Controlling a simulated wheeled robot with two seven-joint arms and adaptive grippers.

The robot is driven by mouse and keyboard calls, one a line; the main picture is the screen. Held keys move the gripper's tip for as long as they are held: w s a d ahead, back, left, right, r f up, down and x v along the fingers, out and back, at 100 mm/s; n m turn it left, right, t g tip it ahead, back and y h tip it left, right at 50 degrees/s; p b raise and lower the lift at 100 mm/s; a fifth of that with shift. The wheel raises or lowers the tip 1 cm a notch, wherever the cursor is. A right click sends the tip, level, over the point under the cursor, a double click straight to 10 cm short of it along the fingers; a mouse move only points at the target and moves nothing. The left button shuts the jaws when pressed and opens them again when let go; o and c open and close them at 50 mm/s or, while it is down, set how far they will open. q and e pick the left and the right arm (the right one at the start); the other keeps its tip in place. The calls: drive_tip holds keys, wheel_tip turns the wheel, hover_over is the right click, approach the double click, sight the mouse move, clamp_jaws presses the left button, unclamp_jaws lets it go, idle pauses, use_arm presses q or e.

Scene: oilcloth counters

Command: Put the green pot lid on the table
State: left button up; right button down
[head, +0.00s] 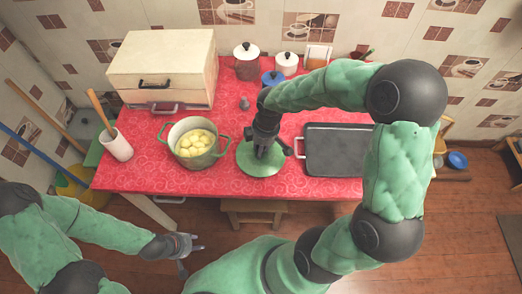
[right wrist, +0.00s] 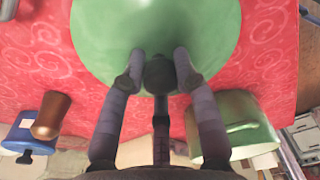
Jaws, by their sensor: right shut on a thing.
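The green pot lid (head: 262,166) is at the red-covered table (head: 330,190), between the pot and the dark tray. It looks level and close to the cloth; whether it touches cannot be told. My right gripper (head: 263,150) is above it, shut on its dark knob, and the right wrist view shows the fingers (right wrist: 160,75) on both sides of the knob, with the green lid (right wrist: 155,25) beyond. The green pot (head: 193,160) stands uncovered to the left, with yellow potatoes inside. My left gripper (head: 188,243) is open and empty below the table's front edge.
A dark tray (head: 338,150) lies right of the lid. A wooden bread box (head: 165,68), a white utensil cup (head: 116,145), a blue-lidded jar (head: 273,79) and white-lidded canisters (head: 287,62) stand around the back and left.

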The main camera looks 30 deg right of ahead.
drive_tip(key=shift+f, duration=0.25)
drive_tip(key=shift+f, duration=0.15)
drive_tip(key=c, duration=0.9)
unclamp_jaws()
drive_tip(key=shift+c, duration=0.2)
wheel_tip(320, 180, up, 12)
drive_tip(key=s+d+p, duration=0.1)
drive_tip(key=p, duration=0.4)
